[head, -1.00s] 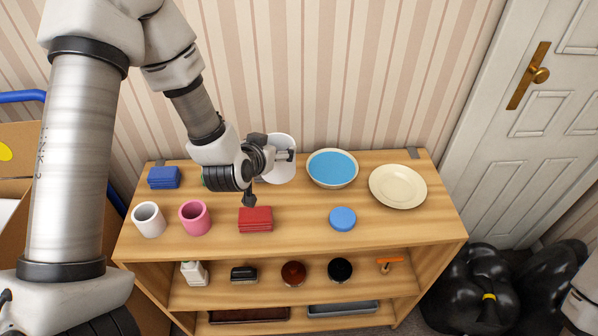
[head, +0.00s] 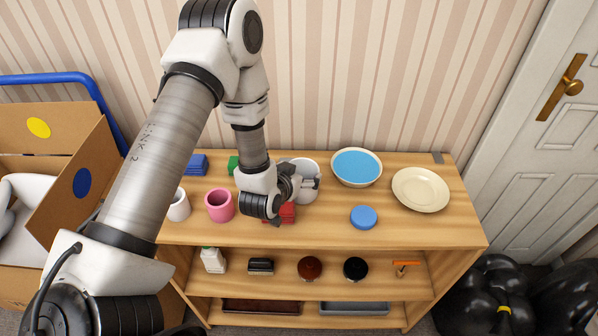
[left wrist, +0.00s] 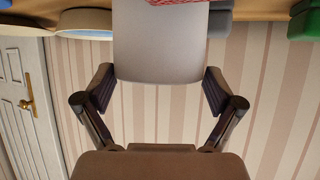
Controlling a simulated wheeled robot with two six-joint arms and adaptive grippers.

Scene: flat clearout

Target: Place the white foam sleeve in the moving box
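The white foam sleeve (head: 306,188) is a pale upright cylinder at my left gripper (head: 304,181), over the middle of the shelf top. In the left wrist view the sleeve (left wrist: 160,45) fills the gap between the two fingers (left wrist: 160,88), with a pad at each side. The gripper looks shut on it. I cannot tell whether its base is clear of the shelf top. The moving box (head: 60,143) stands open at the left, with a yellow and a blue dot on its flaps. My right gripper is out of view.
The shelf (head: 320,227) also bears a red folded stack (head: 287,213) near the sleeve, a pink cup (head: 219,206), a white cup (head: 180,207), a blue-filled bowl (head: 357,168), a cream plate (head: 420,189) and a blue disc (head: 363,217). White things (head: 28,195) lie in the box.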

